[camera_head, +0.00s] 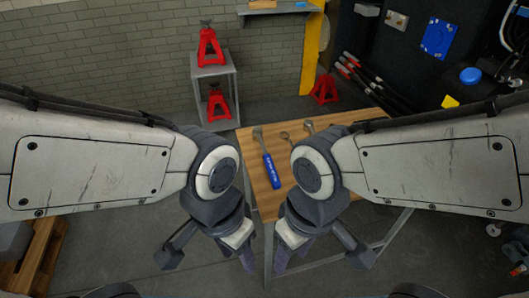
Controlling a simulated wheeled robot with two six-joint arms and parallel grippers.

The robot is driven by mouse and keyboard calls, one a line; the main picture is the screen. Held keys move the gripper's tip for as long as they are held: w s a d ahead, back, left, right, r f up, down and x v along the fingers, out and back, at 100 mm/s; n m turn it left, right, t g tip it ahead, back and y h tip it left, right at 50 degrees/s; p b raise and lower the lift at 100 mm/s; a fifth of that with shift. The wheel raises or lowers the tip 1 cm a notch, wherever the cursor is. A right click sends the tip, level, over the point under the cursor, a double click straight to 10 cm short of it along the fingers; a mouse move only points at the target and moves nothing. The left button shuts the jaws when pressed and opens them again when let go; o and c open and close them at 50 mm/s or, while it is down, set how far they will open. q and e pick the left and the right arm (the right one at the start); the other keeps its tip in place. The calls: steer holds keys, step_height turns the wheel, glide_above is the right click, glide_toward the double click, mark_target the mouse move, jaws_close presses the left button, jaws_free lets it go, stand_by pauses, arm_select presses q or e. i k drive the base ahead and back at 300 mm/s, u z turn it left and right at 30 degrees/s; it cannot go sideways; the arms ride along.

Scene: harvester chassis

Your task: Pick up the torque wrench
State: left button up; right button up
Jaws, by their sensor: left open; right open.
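The torque wrench (273,172) lies on the wooden tabletop (300,160), with a blue handle towards me and a grey metal head pointing away. It lies in the gap between my two arms and nothing holds it. My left gripper (246,262) points down in front of the table's near left side, below the wrench in the picture. My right gripper (281,262) points down just to its right, near the table's near edge. Both are open and empty, apart from the wrench. Their fingertips are small and partly hidden by my wrists.
Other metal wrenches (309,127) lie further back on the table, partly behind my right arm. A grey stand (213,70) with red jack stands (210,46) is behind. Another red jack stand (323,89) and dark machinery (405,70) stand at back right. A wooden pallet (40,250) is at left.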

mark_target(257, 131)
steer(key=u, duration=0.15)
steer(key=i, duration=0.75)
steer(key=u, duration=0.25)
